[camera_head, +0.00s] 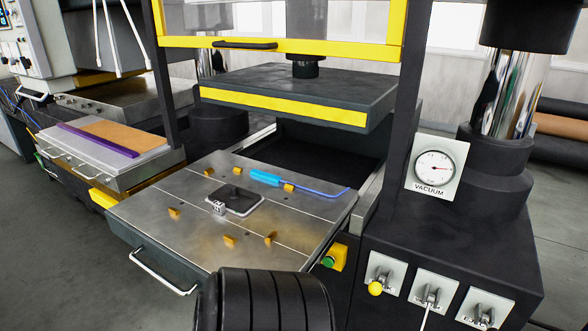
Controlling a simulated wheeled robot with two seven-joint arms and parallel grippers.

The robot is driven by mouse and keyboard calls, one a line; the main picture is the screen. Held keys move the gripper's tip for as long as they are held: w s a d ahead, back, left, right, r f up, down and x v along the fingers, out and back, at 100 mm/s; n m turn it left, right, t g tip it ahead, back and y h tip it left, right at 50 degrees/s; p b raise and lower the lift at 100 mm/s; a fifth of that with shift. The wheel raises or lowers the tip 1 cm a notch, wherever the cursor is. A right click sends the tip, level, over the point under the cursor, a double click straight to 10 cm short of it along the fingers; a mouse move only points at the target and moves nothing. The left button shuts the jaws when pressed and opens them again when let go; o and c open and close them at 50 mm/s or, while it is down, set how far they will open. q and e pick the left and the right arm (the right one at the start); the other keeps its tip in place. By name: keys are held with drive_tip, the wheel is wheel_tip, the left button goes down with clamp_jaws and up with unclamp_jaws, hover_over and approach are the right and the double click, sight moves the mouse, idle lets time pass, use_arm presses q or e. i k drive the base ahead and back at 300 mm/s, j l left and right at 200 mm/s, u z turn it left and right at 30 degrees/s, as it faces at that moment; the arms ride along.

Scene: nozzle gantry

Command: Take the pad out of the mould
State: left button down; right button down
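The mould (262,203) is a small rounded-square recess with a pale rim, set in the steel plate (190,235) that sticks out from the press. A dark surface fills the recess; I take it for the pad (238,197), but cannot tell how deep it sits. A small metal block with dark marks (219,208) stands at the recess's front left edge. A tool with a light-blue handle (265,177) and thin blue shaft (318,190) lies on the plate behind and right of the mould. Neither gripper is in view.
Several small yellow blocks (229,240) stand around the mould. The press's yellow-edged upper platen (285,107) hangs behind, above a dark opening. At right are a vacuum gauge (436,167) and several levers (430,297).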

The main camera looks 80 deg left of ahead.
sight(236, 198)
drive_tip(key=u, duration=2.45)
